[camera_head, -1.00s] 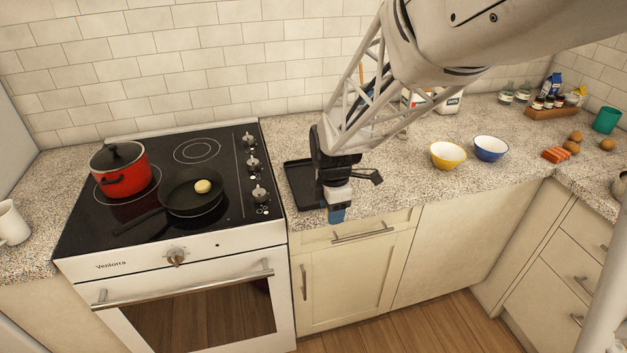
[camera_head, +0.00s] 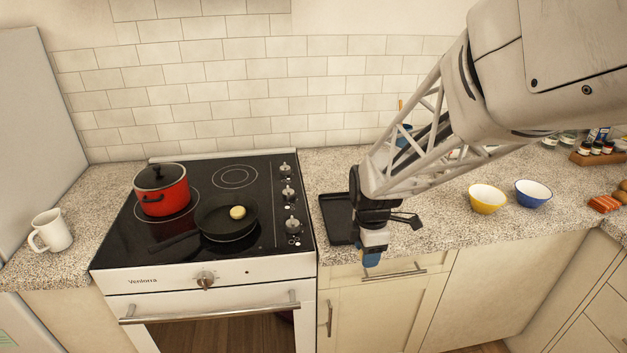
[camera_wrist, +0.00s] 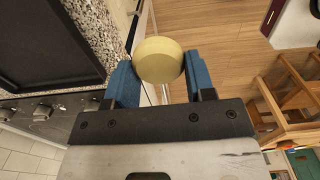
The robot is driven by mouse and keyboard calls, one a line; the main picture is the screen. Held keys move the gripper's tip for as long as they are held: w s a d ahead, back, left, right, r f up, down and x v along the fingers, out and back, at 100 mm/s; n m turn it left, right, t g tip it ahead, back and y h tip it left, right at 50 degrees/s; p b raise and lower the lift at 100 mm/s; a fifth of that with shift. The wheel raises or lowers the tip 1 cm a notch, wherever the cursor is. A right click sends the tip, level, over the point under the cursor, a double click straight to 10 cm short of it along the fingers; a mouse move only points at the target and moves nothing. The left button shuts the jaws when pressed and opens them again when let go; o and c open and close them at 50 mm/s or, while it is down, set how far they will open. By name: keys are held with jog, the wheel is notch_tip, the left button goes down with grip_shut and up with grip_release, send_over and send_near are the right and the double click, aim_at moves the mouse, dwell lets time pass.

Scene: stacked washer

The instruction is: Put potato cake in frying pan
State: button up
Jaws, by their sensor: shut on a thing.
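My gripper (camera_wrist: 160,72) is shut on a pale yellow round potato cake (camera_wrist: 160,58), held between its two blue fingertips in the wrist view. In the head view my gripper (camera_head: 371,260) hangs at the counter's front edge, right of the stove; the held cake is not visible there. The black frying pan (camera_head: 215,222) sits on the stove's front right area, left of my gripper. Another potato cake (camera_head: 237,212) lies in the pan, towards its right side.
A red pot (camera_head: 163,198) with a black lid stands behind and left of the pan. A black tray (camera_head: 337,218) lies beside the gripper, right of the stove knobs (camera_head: 290,193). Yellow (camera_head: 488,200) and blue (camera_head: 533,194) bowls stand farther right. A white mug (camera_head: 52,232) is far left.

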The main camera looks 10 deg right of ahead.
jog(key=w+a+n, duration=0.3)
jog(key=a, duration=1.2)
jog(key=w+a+n, duration=0.4)
jog(key=a, duration=1.1)
jog(key=shift+a+r+n, duration=0.2)
jog(key=shift+a+n, duration=0.1)
send_over(216, 228)
jog(key=shift+f, duration=0.75)
jog(key=shift+f, duration=0.1)
jog(key=shift+f, duration=1.65)
jog(key=shift+f, duration=0.15)
